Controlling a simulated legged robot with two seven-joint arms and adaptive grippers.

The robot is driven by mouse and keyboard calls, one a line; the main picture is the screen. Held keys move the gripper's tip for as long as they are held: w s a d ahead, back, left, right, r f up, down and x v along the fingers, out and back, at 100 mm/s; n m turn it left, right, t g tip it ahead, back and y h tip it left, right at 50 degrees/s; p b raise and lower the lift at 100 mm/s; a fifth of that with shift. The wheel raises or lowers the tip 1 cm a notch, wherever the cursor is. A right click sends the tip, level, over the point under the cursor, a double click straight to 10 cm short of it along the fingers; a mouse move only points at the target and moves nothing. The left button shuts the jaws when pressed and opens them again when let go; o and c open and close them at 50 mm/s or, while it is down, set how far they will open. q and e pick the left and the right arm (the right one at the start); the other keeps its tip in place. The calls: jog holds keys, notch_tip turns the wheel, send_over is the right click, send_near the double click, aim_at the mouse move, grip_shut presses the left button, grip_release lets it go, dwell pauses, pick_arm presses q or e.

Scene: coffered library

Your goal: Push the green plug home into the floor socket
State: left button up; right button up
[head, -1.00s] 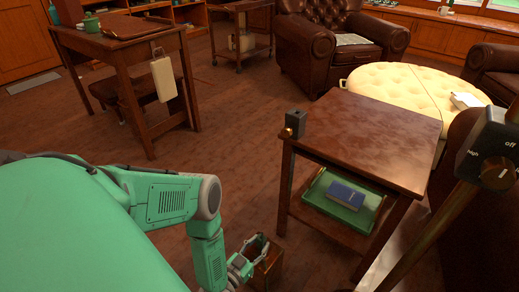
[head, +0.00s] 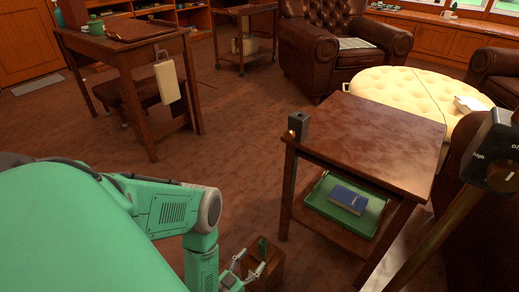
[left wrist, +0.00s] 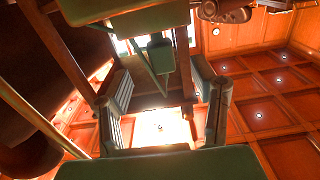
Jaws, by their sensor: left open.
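My left gripper (head: 252,260) is low near the floor at the bottom of the head view, its fingers apart. It is beside a small brown wooden box (head: 272,272), and one fingertip overlaps the box in the picture. A small dark green piece (head: 262,246) shows at the box's top edge; I cannot tell whether it is the plug. The left wrist view shows the spread fingers (left wrist: 165,112), with no object clearly held between them. I cannot make out the floor socket. My right gripper is not in view.
A brown side table (head: 375,132) stands to the right of the gripper, with a dark box with a brass knob (head: 298,125) at its corner. Its shelf holds a green tray (head: 340,220) with a blue book (head: 349,198). Open wooden floor (head: 215,110) lies behind the gripper.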

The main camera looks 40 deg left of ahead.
pick_arm(q)
jog(key=s, duration=0.6)
jog(key=shift+s+d, duration=0.4)
